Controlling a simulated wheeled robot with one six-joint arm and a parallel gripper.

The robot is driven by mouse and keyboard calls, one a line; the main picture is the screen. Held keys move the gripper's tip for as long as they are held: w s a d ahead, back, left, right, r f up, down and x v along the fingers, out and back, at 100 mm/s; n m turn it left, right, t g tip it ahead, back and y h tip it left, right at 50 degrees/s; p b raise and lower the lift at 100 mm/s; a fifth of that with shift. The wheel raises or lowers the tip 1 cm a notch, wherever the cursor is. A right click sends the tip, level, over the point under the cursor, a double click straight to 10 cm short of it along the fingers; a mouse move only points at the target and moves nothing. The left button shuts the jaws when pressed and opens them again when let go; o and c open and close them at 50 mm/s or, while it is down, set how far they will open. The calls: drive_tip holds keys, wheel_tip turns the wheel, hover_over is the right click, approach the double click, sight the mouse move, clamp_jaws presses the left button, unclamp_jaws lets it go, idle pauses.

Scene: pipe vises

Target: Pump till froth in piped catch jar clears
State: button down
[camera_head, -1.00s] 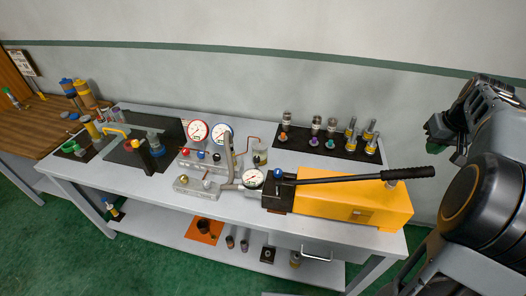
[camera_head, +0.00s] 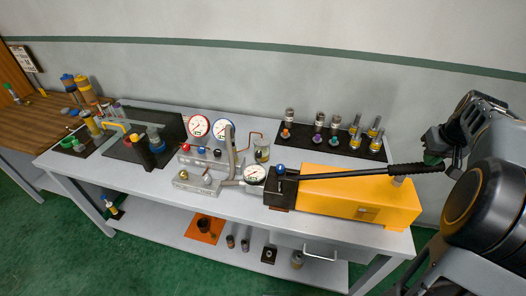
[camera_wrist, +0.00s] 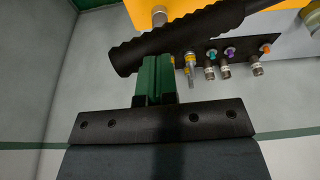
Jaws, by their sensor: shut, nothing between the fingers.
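The orange hand pump (camera_head: 345,195) stands at the right of the bench, its long black handle (camera_head: 365,172) low and nearly level, pointing right. My gripper (camera_head: 438,158) is at the handle's right end. In the wrist view my green fingers (camera_wrist: 155,80) are shut and empty, right against or just beside the black grip (camera_wrist: 185,38); I cannot tell if they touch. A small clear jar (camera_head: 262,155) with a copper pipe stands behind the pump's gauge (camera_head: 254,174). It holds something yellowish low down; froth is too small to make out.
A valve block (camera_head: 198,180) with two dials (camera_head: 210,127) stands left of the pump. A black mat (camera_head: 330,142) with several fittings lies behind it. Jars and a black tray (camera_head: 130,150) fill the bench's left end. The wall is close behind.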

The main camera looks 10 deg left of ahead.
sight(428, 172)
drive_tip(key=shift+f, duration=0.1)
drive_tip(key=shift+s+d+f+b, duration=0.1)
drive_tip(key=shift+d+f+b, duration=0.15)
drive_tip(key=shift+f+b, duration=0.5)
drive_tip(key=shift+w+d+f+b, duration=0.1)
drive_tip(key=shift+d+f+b, duration=0.3)
drive_tip(key=shift+f, duration=0.6)
drive_tip(key=shift+s+d+f+b, duration=0.1)
drive_tip(key=shift+f+b, duration=0.6)
drive_tip(key=shift+f, duration=0.25)
drive_tip(key=shift+d+f+b, duration=0.25)
drive_tip(key=shift+f+b, duration=0.5)
drive_tip(key=shift+f, duration=0.35)
drive_tip(key=shift+d+f+b, duration=0.2)
drive_tip(key=shift+f+b, duration=0.55)
drive_tip(key=shift+f, duration=0.35)
